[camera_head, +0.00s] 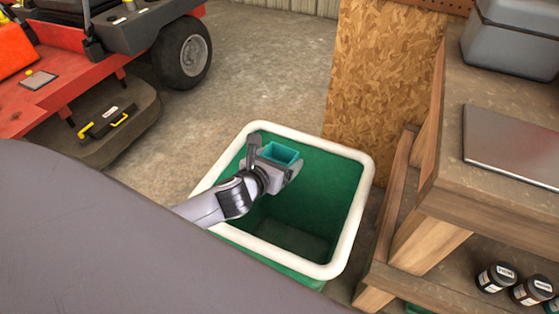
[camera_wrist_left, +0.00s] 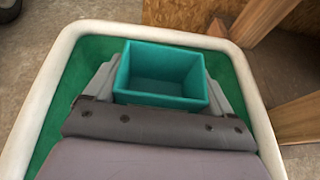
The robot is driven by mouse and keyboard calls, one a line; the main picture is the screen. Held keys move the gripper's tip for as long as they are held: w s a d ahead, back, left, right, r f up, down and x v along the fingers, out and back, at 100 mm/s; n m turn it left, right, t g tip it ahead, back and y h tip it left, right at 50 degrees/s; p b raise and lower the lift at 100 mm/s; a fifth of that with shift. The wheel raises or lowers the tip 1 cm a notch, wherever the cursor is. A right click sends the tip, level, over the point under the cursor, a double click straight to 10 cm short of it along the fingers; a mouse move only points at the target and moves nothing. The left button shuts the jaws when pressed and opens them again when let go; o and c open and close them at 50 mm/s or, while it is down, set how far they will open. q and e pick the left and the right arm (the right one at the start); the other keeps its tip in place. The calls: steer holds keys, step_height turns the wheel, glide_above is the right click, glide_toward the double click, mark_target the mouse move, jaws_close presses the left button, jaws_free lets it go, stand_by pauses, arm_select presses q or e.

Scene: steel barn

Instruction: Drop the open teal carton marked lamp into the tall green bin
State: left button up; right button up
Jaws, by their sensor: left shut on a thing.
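The open teal carton (camera_head: 281,153) is held by my left gripper (camera_head: 276,163) over the mouth of the tall green bin (camera_head: 335,185). In the left wrist view the carton (camera_wrist_left: 160,75) sits between the two fingers of the gripper (camera_wrist_left: 160,85), open side up and empty inside. No lamp marking shows on the sides I can see. The bin has a thick white rim, which also shows in the left wrist view (camera_wrist_left: 62,70) around the carton. The bin's inside looks empty where visible; part of it is hidden by my arm. My right gripper is not in view.
A wooden workbench (camera_head: 480,150) with a grey metal sheet (camera_head: 515,145) stands right of the bin, with jars (camera_head: 497,277) on its lower shelf. A chipboard panel (camera_head: 380,80) stands behind. A red mower (camera_head: 80,75) is at the left. Concrete floor between is clear.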

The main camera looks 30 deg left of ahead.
arm_select(q)
steer(key=shift+f, duration=0.35)
steer(key=o, duration=0.8)
steer(key=shift+o, duration=0.2)
steer(key=p+v, duration=0.1)
steer(key=v, duration=0.6)
steer(key=shift+r, duration=0.1)
